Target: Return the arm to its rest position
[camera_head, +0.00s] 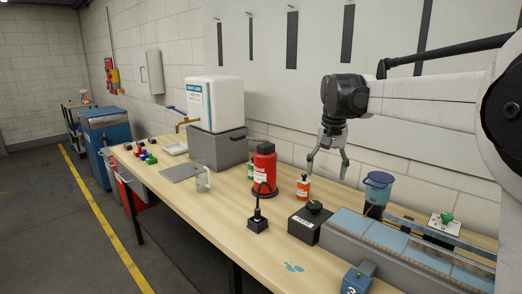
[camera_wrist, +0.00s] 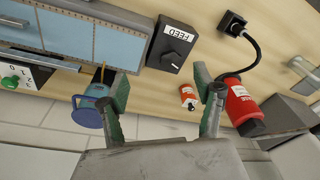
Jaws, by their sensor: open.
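My gripper (camera_head: 327,160) hangs from the white arm over the back of the workbench, pointing down. In the wrist view its two fingers (camera_wrist: 160,92) are spread wide with nothing held between them. In the head view it is above and between a small orange-red bottle (camera_head: 303,186) and a blue cup-like container (camera_head: 377,188). The bottle also shows in the wrist view (camera_wrist: 188,97), standing on the bench beyond the fingers. The blue container (camera_wrist: 88,113) is partly hidden behind one finger there.
A red bottle (camera_head: 264,170) stands left of my gripper. A black FEED knob box (camera_head: 311,219) and a blue-topped conveyor (camera_head: 390,242) lie in front. A white tank (camera_head: 214,104) on a grey box stands farther left. A white wall with dark strips is behind.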

